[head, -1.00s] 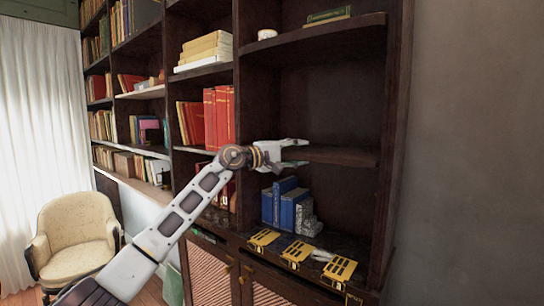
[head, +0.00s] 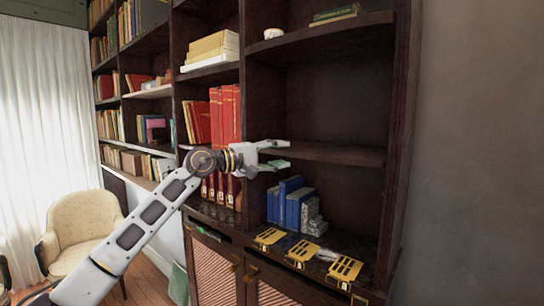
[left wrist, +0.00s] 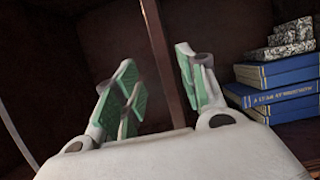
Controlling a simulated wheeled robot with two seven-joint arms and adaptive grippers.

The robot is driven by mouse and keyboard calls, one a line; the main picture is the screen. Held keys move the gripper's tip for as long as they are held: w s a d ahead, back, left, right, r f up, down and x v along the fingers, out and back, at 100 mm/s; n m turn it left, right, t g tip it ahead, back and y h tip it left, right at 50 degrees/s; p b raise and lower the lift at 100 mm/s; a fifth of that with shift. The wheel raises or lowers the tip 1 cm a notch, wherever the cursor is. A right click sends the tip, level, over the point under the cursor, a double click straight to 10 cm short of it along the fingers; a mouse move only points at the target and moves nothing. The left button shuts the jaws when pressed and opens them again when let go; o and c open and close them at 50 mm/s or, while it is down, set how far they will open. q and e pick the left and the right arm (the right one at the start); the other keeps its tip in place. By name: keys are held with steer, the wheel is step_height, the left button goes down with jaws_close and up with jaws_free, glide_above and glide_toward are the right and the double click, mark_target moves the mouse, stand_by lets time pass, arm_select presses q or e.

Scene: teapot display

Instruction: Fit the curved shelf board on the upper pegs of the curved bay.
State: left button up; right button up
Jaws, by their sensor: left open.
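The dark brown curved shelf board (head: 335,153) lies about level across the right-hand bay, above the blue books. Its pegs are too dark and small to make out. My left gripper (head: 289,154) is open at the board's left front end, fingers pointing right into the bay. In the left wrist view my open fingers (left wrist: 160,80) show green pads, with a brown strip (left wrist: 164,50), which looks like the board's edge, seen between them. I cannot tell whether a pad touches it. My right gripper is not in view.
Blue books (head: 290,203) with a grey stepped bookend (head: 311,217) stand below the board. Yellow slotted pieces (head: 345,269) lie on the ledge in front. A fixed upper shelf (head: 335,35) holds a green book. Red books (head: 225,120) fill the bay to the left.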

arm_select(q)
steer(key=shift+v, duration=1.05)
steer(key=shift+n, duration=0.4)
